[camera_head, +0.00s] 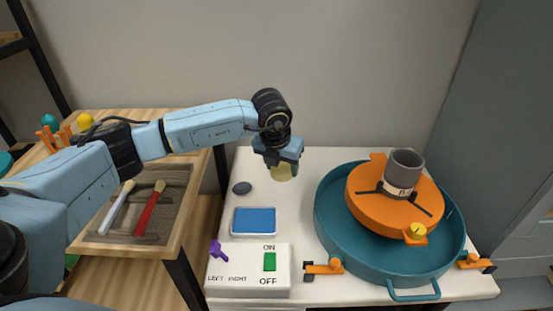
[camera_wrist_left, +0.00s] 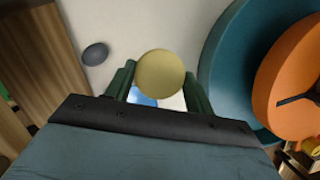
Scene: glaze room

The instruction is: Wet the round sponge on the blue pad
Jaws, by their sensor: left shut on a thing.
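The round yellow sponge (camera_head: 284,171) is held in my left gripper (camera_head: 281,166) above the white table. In the left wrist view the sponge (camera_wrist_left: 160,72) sits between the two green fingers of the left gripper (camera_wrist_left: 160,84), which are shut on it. The blue pad (camera_head: 254,221) lies in a pale tray on the table, nearer the front and a little left of the sponge. In the left wrist view a small part of the blue pad (camera_wrist_left: 140,97) shows below the sponge, mostly hidden. My right gripper is not in view.
A teal basin (camera_head: 330,235) with an orange wheel (camera_head: 370,214) and grey cup (camera_head: 406,168) stands right. A dark stone-like oval (camera_head: 242,188) lies behind the pad. A white switch box (camera_head: 240,270) stands in front. Brushes (camera_head: 150,205) lie in a tray at left.

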